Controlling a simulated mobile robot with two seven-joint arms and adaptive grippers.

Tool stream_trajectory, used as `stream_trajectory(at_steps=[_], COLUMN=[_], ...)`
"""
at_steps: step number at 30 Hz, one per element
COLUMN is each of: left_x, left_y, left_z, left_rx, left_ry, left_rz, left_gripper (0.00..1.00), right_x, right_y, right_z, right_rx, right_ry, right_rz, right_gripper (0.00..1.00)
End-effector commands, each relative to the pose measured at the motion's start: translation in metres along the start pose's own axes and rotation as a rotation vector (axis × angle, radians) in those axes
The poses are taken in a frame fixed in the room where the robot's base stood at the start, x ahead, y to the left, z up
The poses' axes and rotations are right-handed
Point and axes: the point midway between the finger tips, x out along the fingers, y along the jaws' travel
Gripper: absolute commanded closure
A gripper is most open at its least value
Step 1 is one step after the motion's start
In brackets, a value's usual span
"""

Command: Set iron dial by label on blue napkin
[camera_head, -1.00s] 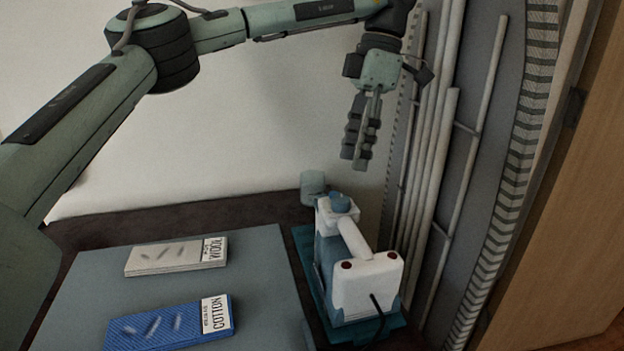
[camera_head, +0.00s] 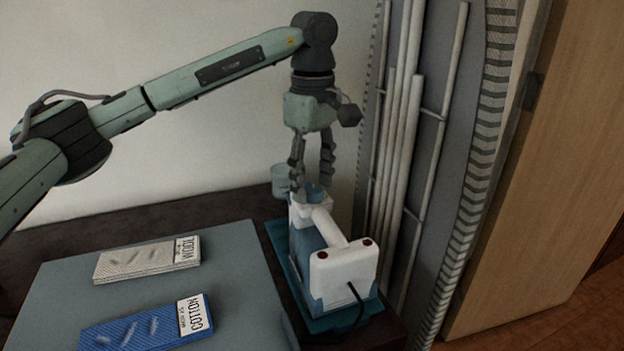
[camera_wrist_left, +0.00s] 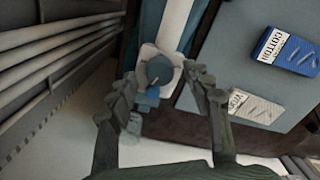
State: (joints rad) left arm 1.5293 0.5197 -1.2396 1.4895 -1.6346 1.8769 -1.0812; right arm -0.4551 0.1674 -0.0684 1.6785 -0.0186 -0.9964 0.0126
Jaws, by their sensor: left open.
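The iron (camera_head: 335,262), white and blue, stands on a teal base at the right end of the table. Its blue dial (camera_head: 313,191) is at the iron's far end and also shows in the left wrist view (camera_wrist_left: 159,70). The blue napkin (camera_head: 150,326) carries a white label reading COTTON (camera_head: 195,314); it also shows in the left wrist view (camera_wrist_left: 290,55). My left gripper (camera_head: 312,190) points down at the dial, its open fingers on either side of it. Contact cannot be told. My right gripper is not in view.
A pale napkin (camera_head: 140,262) labelled WOOL lies behind the blue one on the grey-blue board (camera_head: 70,285). A small pale cup-like piece (camera_head: 283,178) is by the dial. Pale vertical pipes (camera_head: 405,150) stand close on the right. A black cord (camera_head: 357,300) hangs from the iron.

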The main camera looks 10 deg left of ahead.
Motion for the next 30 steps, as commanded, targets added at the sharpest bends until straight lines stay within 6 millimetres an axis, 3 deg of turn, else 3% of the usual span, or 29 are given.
stream_trajectory(at_steps=[10,22,30], left_x=[0.005,0.0047,0.0048], left_y=[-0.0003,-0.0002,-0.0001], left_z=[-0.0001,-0.0001,-0.0002], left_rx=[-0.001,-0.001,0.033], left_ry=[0.0,0.0,0.0], left_rz=[0.0,0.0,0.0], left_gripper=[0.51,1.0,1.0], right_x=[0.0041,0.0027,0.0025], right_y=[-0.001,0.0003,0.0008], right_z=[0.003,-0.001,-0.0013], right_rx=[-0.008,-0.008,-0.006], right_ry=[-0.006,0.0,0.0], right_rz=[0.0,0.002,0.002], right_gripper=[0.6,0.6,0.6])
